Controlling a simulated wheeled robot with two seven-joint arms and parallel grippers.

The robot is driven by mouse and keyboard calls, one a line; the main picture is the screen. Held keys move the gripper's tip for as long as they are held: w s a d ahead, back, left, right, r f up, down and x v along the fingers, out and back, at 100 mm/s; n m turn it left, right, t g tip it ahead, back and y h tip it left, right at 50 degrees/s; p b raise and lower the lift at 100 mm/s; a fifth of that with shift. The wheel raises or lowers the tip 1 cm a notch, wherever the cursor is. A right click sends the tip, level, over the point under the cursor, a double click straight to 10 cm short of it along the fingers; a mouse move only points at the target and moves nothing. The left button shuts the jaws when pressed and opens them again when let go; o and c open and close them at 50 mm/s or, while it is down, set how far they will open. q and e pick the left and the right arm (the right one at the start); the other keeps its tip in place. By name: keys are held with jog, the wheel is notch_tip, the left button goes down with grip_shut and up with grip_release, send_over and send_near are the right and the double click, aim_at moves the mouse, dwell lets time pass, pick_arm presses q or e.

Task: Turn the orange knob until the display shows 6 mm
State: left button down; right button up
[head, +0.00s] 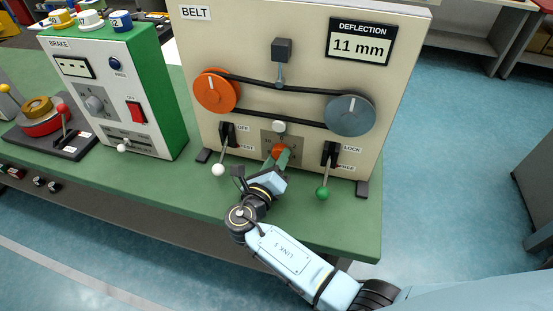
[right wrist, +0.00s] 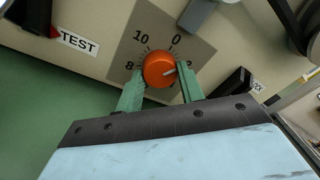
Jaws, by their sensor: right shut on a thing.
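The orange knob (head: 279,150) sits low in the middle of the belt panel, partly hidden by my right gripper (head: 281,160). In the right wrist view the knob (right wrist: 159,69) has a pale pointer line aimed to the right and slightly up, on a grey scale plate (right wrist: 128,62) where 10, 0, 8 and 2 can be read. The green fingers of my right gripper (right wrist: 160,88) stand on both sides of the knob, shut on it. The deflection display (head: 360,46) at the panel's upper right reads 11 mm. My left gripper is not in view.
A white-tipped lever (head: 218,169) stands left of my right gripper, and a green-tipped lever (head: 322,192) stands right of it. Above are an orange pulley (head: 215,92) and a grey pulley (head: 350,115) joined by a black belt. The brake box (head: 171,100) stands to the left.

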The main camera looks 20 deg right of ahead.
jog(key=m+p, duration=0.1)
jog(key=m, duration=0.3)
jog(key=shift+r+m+y, duration=0.1)
jog(key=shift+m+y, duration=0.2)
jog(key=shift+m, duration=0.1)
jog(key=m, duration=0.4)
jog(key=m+y+b, duration=0.1)
jog(key=m, duration=0.3)
jog(key=m+b, duration=0.1)
jog(key=m, duration=0.2)
jog(key=shift+s+m+y, duration=0.1)
jog(key=shift+m+y, duration=0.2)
jog(key=m+b, duration=0.2)
jog(key=m, duration=0.1)
jog(key=shift+t+b, duration=0.3)
jog(key=shift+b, duration=0.05)
jog(key=shift+m+y+b, duration=0.3)
jog(key=shift+m+b, duration=0.4)
jog(key=shift+m, duration=0.3)
jog(key=m+b, duration=0.4)
jog(key=shift+d, duration=0.1)
jog(key=shift+m+t+b, duration=0.4)
jog(key=shift+m+b, duration=0.2)
jog(key=shift+m, duration=0.1)
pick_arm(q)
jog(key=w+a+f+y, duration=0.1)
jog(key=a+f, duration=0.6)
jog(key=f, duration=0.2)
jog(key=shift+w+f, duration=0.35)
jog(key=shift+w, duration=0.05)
